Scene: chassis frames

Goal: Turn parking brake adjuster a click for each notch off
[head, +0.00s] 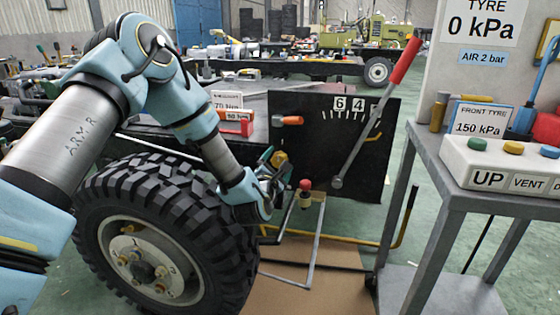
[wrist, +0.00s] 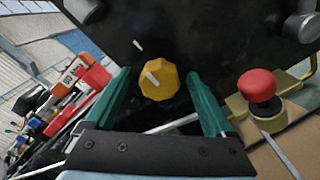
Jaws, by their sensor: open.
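The adjuster is a yellow faceted knob (wrist: 159,82) on a black panel (head: 300,150), with a white line on its face and a white mark on the panel above it. It also shows in the head view (head: 280,158), partly behind my gripper. My gripper (wrist: 160,75) is open, its two green fingers on either side of the knob with a gap each side. The parking brake lever (head: 375,115) has a red grip and leans up to the right from its pivot. Its upper shaft passes right of a white notch scale numbered 6 and 4 (head: 349,104); the lever hides further markings.
A red ball-topped knob (wrist: 257,86) on a brass base stands right of my gripper. A large tyre (head: 165,225) is below my arm. An orange-handled part (head: 288,121) sits on the panel. A grey trolley (head: 450,190) with UP and VENT buttons stands right.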

